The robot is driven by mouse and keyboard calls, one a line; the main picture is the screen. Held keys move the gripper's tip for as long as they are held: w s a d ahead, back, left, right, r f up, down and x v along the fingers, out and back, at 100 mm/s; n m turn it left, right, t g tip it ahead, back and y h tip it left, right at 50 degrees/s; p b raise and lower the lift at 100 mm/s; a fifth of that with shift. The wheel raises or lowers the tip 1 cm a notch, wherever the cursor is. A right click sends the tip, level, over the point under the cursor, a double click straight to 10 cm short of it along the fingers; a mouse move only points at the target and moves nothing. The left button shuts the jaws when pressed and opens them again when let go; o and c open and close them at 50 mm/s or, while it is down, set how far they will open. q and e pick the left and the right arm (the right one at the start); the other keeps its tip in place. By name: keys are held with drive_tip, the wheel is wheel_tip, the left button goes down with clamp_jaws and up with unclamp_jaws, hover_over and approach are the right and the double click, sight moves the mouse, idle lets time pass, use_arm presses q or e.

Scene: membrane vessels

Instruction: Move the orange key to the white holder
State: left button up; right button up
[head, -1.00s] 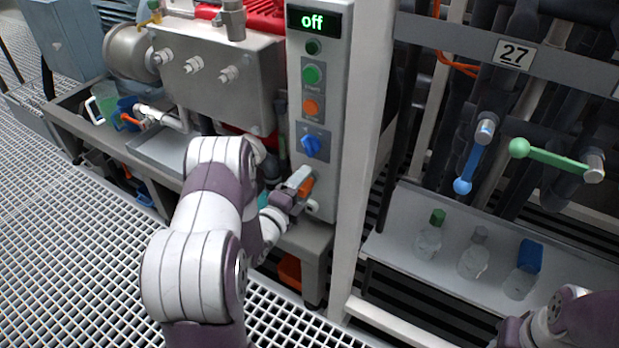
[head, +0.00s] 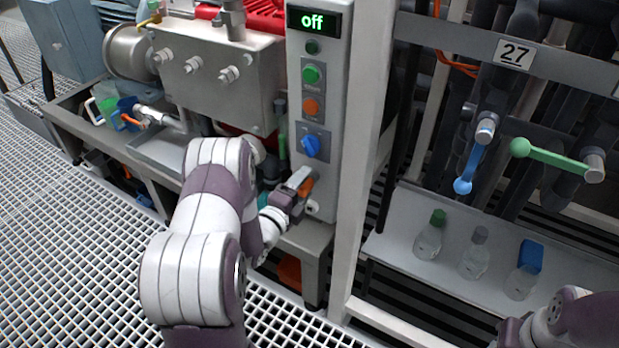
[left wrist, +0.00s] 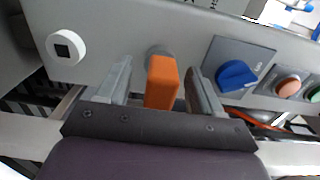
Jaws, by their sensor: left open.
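The orange key (left wrist: 162,82) sticks out from a round grey fitting on the grey control panel in the left wrist view. My left gripper (left wrist: 159,76) is open, with one finger on each side of the key and visible gaps between. The white holder (left wrist: 66,48), a round white piece with a dark square hole, is on the same panel, left of the key. In the head view my left gripper (head: 299,181) is at the lower part of the panel, partly covering the key (head: 307,187). The holder (head: 312,206) shows just below it.
The panel carries a blue switch (left wrist: 236,75) near the right finger, and orange and green buttons above it. An "off" display (head: 313,20) tops the panel. A white post (head: 362,150) stands to its right. Several bottles stand on a shelf (head: 400,245) farther right.

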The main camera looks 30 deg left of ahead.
use_arm(q)
clamp_jaws()
drive_tip(key=shift+s+a+p, duration=0.15)
drive_tip(key=shift+s+p, duration=0.1)
drive_tip(key=shift+s, duration=1.25)
drive_tip(key=shift+s+a+p, duration=0.1)
drive_tip(key=shift+s+p, duration=0.1)
drive_tip(key=shift+s, duration=1.25)
wheel_tip(320, 180, down, 12)
drive_tip(key=s+b, duration=0.1)
drive_tip(key=b, duration=0.4)
drive_tip(key=shift+r, duration=0.25)
